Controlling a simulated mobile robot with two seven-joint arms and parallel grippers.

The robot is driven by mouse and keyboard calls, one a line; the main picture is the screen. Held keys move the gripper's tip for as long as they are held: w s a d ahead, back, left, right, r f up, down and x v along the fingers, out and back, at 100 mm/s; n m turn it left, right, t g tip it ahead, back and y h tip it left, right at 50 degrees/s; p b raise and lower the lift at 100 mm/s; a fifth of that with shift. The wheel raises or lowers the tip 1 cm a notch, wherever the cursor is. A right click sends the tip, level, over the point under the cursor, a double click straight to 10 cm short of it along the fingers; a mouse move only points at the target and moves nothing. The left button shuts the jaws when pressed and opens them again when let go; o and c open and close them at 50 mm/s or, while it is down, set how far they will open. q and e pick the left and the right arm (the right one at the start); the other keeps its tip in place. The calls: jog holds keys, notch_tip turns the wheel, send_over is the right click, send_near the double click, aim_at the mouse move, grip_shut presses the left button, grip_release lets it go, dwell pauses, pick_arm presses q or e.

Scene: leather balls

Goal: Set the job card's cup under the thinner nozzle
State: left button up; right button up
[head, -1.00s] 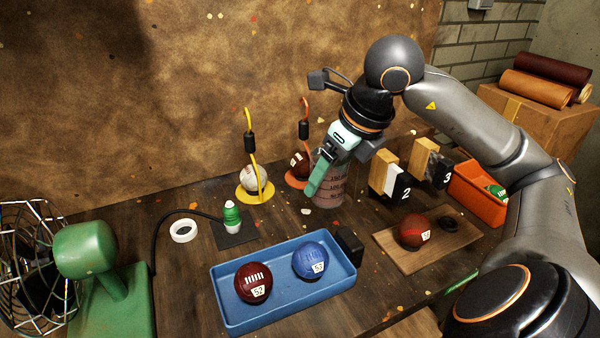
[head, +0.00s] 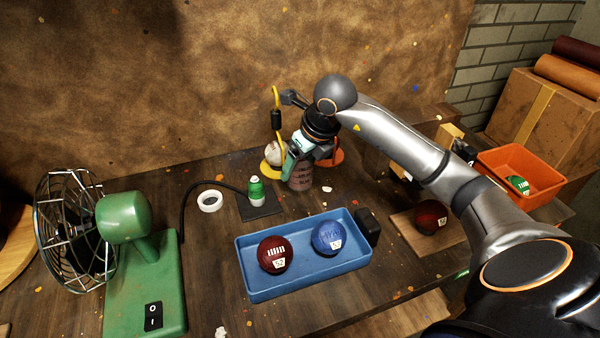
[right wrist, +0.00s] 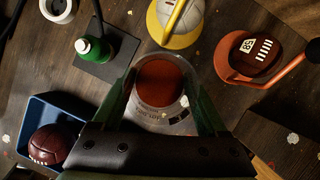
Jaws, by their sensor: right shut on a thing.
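My right gripper (head: 291,166) is shut on a clear cup (head: 302,181) with dark red-brown contents. The right wrist view shows the cup (right wrist: 160,92) between the green fingers, its printed lettering partly visible. Whether it touches the table is unclear. Just behind and left is a yellow stand (head: 279,121) with a tall hooked tube and a pale ball at its round base. An orange stand (head: 337,156) with a brown ball (right wrist: 250,53) is to the right, partly hidden by my gripper. I cannot make out a job card or which tube is the thinner nozzle.
A green bottle (head: 256,190) stands on a dark mat, beside a white ring (head: 209,201). A blue tray (head: 290,292) holds a dark red ball and a blue ball in front. A green fan (head: 125,217) is left; an orange bin (head: 545,164) is right.

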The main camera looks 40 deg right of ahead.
aim_at(300, 175)
jog(key=shift+f, duration=1.35)
jog(key=shift+f, duration=0.15)
jog(key=o, duration=1.4)
